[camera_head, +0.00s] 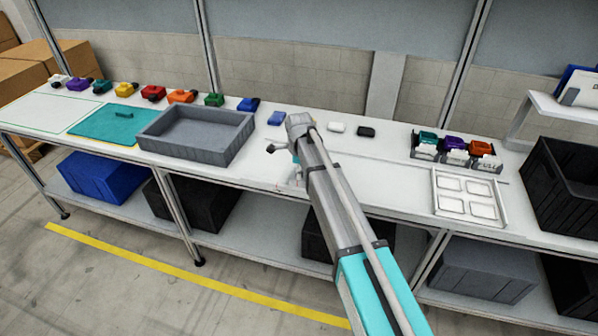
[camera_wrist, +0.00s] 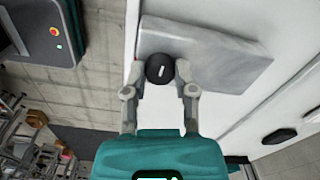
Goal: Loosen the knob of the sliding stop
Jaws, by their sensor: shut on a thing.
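A round black knob (camera_wrist: 160,75) with a white mark on top sits at the edge of a grey block, the sliding stop (camera_wrist: 222,52), in the wrist view. My gripper (camera_wrist: 160,69) is shut on the knob, one finger at each side of it. The block lies on a white surface. In the head view my arm covers the knob and the stop, and only a little of my gripper shows beside the arm above the bench. Whether the knob is tight or loose cannot be seen.
A second black knob-like part (camera_wrist: 279,136) lies apart at lower right in the wrist view. In the head view a grey tray (camera_head: 225,151) stands left of my arm. A white compartment tray (camera_head: 437,209) and a black crate (camera_head: 540,190) stand right.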

